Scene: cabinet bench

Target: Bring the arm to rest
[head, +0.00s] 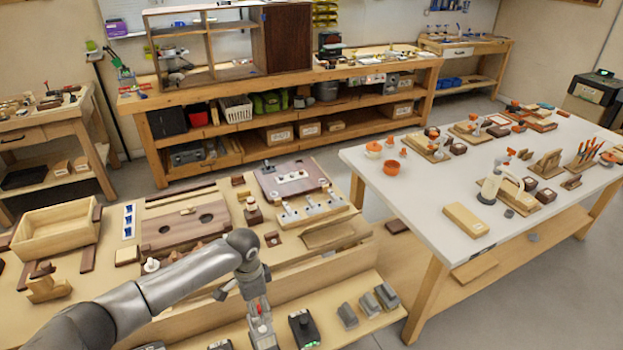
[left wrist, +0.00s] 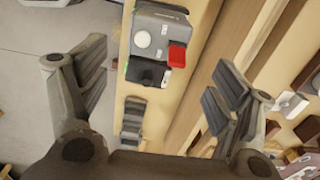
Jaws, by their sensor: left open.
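My left arm comes in from the lower left in the head view, bent over the front of the cabinet bench (head: 200,335). My left gripper (head: 245,288) hangs above the front ledge, beside a grey box with a red switch (head: 262,318). In the left wrist view, the left gripper (left wrist: 158,85) has its two fingers spread wide with nothing held between them. Beyond the fingers, a grey device with a white round knob and a red part (left wrist: 155,40) stands on the wooden ledge. My right gripper is not in view.
A black box with a green button (head: 303,328) and several grey blocks (head: 368,303) stand on the ledge. A wooden tray (head: 55,238) and a board with two holes (head: 185,225) lie on the bench. A white table (head: 385,185) with tools is at right.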

